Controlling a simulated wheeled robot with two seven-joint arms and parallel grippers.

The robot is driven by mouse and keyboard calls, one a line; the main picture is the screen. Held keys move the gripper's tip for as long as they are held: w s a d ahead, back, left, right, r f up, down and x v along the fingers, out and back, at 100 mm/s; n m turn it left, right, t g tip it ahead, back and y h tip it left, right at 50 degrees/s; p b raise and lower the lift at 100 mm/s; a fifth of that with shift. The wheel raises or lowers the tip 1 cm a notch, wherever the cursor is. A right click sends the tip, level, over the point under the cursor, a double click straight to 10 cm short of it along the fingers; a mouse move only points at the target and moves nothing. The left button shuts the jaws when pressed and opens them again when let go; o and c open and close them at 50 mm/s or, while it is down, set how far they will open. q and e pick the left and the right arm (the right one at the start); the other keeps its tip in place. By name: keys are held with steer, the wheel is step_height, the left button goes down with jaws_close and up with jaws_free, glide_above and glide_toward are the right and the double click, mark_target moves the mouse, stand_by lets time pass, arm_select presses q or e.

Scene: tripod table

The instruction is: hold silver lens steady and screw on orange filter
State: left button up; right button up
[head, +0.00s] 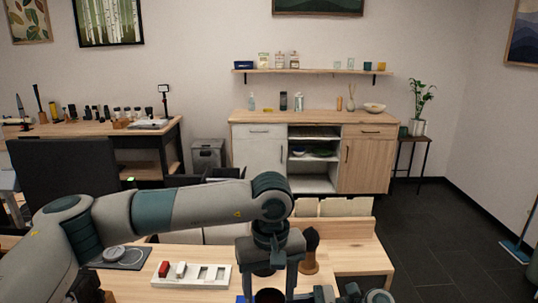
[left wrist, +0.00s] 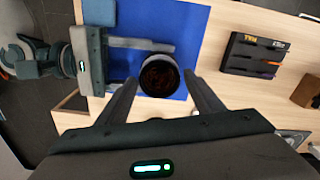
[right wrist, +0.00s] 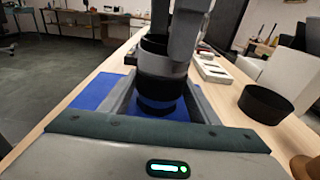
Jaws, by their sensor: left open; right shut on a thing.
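The lens, dark with a grey band (right wrist: 160,66), stands upright over a blue mat (right wrist: 95,92). My right gripper (right wrist: 160,105) is shut on its lower part, one finger on each side. My left gripper (left wrist: 160,88) is open, its fingers apart on either side of the lens top. The lens's round top (left wrist: 160,76) shows dark reddish-brown glass inside a black rim; I cannot tell whether this is the orange filter. In the head view my left gripper (head: 268,280) points down over the lens (head: 268,296), which is mostly cut off.
A black case (left wrist: 254,55) with labels and coloured slots lies on the wooden table. A black cup-like ring (right wrist: 265,103) stands on the table at right in the right wrist view. A white tray (head: 192,283) and a brush (head: 310,252) stand near my left arm.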

arm_select(q)
steer(key=shift+n, duration=1.3)
arm_select(e)
steer(key=shift+f, duration=0.15)
arm_select(q)
steer(key=shift+n, duration=1.5)
steer(key=c, duration=1.1)
steer(key=shift+f, duration=0.1)
steer(key=shift+m, duration=1.6)
